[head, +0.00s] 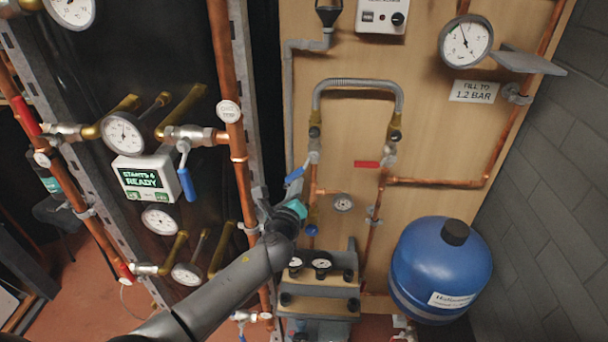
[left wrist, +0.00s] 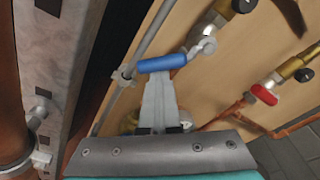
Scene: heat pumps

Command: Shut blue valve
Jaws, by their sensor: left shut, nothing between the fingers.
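A valve with a blue lever handle (head: 295,174) sits on the left pipe of the wooden board, below the braided hose loop. The handle slants down to the left in the head view. In the left wrist view the blue handle (left wrist: 162,63) lies across the tips of my left gripper (left wrist: 159,88). The fingers are shut with nothing between them. They reach up to the handle's underside and look touching or very close; I cannot tell which. In the head view my left gripper (head: 292,196) is just below the handle, its fingers mostly hidden. My right gripper is not in view.
A red-handled valve (head: 366,164) is on the right pipe of the board. Another blue lever (head: 187,184) hangs beside the display box (head: 146,181) on the left. A metal upright (head: 246,120) and copper pipe stand close left. A blue tank (head: 440,264) is lower right.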

